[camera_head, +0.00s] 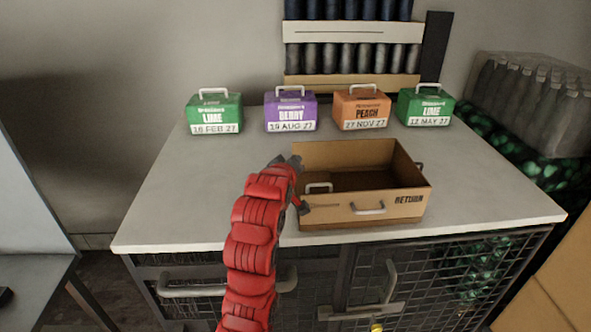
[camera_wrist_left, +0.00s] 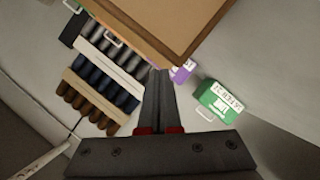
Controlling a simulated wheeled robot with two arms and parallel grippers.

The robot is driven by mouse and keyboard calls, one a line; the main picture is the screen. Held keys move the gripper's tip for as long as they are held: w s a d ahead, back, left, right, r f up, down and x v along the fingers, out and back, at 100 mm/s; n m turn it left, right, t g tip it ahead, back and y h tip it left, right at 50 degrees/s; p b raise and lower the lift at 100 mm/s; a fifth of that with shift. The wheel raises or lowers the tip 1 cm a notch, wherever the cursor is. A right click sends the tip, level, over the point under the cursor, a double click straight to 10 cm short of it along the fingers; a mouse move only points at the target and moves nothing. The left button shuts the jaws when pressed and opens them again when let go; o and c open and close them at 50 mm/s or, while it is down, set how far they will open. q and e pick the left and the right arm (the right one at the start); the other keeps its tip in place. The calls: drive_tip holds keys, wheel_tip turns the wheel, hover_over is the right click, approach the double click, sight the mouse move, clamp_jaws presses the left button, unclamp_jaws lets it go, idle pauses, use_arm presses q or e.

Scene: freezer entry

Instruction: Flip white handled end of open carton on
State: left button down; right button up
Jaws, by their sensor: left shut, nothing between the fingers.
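The open carton (camera_head: 410,207) stands on the counter, brown and open at the top, with RETURN printed on its front wall. A white handle (camera_head: 318,187) shows at its left part, and another pale handle (camera_head: 367,209) is on its front. My left gripper (camera_head: 312,206) is shut and empty at the carton's front left corner; I cannot tell if it touches. In the left wrist view the shut fingers (camera_wrist_left: 159,85) point toward the carton's brown edge (camera_wrist_left: 180,20). The left end wall is partly hidden by my red arm. My right gripper is not in view.
Several small handled boxes line the counter's back: a green box (camera_head: 214,114), a purple box (camera_head: 290,111), an orange box (camera_head: 360,107) and another green box (camera_head: 425,107). A bottle rack (camera_head: 350,82) stands behind. The counter (camera_head: 190,195) is clear at left.

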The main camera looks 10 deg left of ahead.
use_arm(q)
drive_tip(key=s+d+r+b, duration=0.2)
drive_tip(key=s+r+b, duration=0.1)
drive_tip(key=s+r, duration=0.3)
drive_tip(key=shift+d+v, duration=0.2)
drive_tip(key=shift+v, duration=1.05)
drive_tip(key=shift+f, duration=0.25)
